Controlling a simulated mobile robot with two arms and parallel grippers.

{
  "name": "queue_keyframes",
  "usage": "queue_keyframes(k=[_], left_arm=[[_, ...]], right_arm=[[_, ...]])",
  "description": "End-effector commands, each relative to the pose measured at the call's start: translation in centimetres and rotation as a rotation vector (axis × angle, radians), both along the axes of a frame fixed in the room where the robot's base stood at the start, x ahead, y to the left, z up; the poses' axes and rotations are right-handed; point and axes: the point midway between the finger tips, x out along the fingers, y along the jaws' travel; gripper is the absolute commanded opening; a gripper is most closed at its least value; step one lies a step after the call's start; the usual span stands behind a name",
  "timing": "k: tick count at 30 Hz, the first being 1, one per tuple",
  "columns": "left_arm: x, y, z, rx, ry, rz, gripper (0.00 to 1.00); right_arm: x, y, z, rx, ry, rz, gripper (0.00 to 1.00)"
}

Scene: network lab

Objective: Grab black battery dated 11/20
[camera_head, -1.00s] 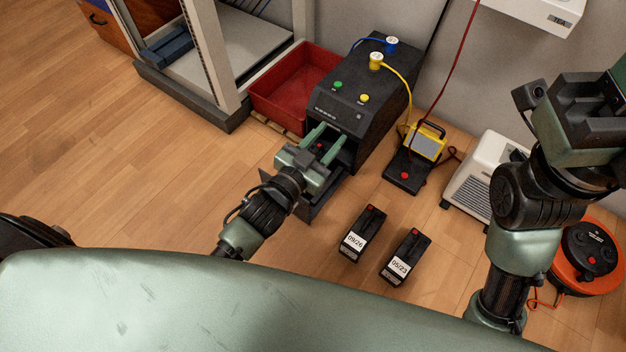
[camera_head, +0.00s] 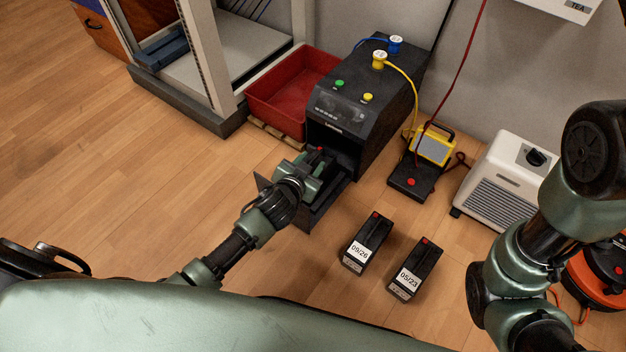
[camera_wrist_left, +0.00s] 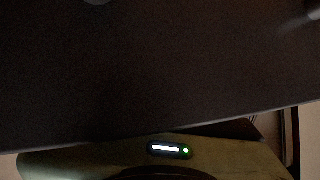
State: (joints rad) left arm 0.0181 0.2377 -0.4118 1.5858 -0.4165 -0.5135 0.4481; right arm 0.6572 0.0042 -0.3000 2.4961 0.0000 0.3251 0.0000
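Two black batteries stand on the floor, labelled 09/26 (camera_head: 376,231) and 05/23 (camera_head: 427,259). No 11/20 label is readable. A black power unit (camera_head: 352,120) has its front open, with a dark drawer (camera_head: 325,211) out. A small dark object with a red spot (camera_head: 320,150) shows in the drawer beyond my gripper; it looks like a battery top, its label hidden. My left gripper (camera_head: 308,172) is low over the drawer; its fingers are mostly hidden. A dark surface (camera_wrist_left: 150,70) fills most of the left wrist view. My right gripper is out of frame.
A red bin (camera_head: 285,92) and a rack (camera_head: 215,110) stand left of the unit. A yellow meter device (camera_head: 434,147) and a white heater (camera_head: 503,178) stand to its right. An orange reel (camera_head: 593,280) is behind my right arm. Left floor is clear.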

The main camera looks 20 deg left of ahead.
Motion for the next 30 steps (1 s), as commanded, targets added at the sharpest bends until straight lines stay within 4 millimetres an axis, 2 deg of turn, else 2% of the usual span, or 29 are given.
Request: queue_keyframes(k=[9,10,14,30], left_arm=[[0.51,-0.05,-0.23,0.001,0.001,-0.001,0.38],[0.51,-0.05,-0.23,0.001,0.001,-0.001,0.35],[0.5,-0.05,-0.23,0.001,0.001,-0.001,0.0],[0.48,-0.06,-0.25,-0.001,0.001,0.0,0.0]], right_arm=[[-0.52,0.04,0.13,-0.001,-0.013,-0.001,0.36],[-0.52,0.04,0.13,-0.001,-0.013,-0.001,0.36],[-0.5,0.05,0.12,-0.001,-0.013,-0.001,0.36],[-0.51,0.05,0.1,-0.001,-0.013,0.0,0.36]])
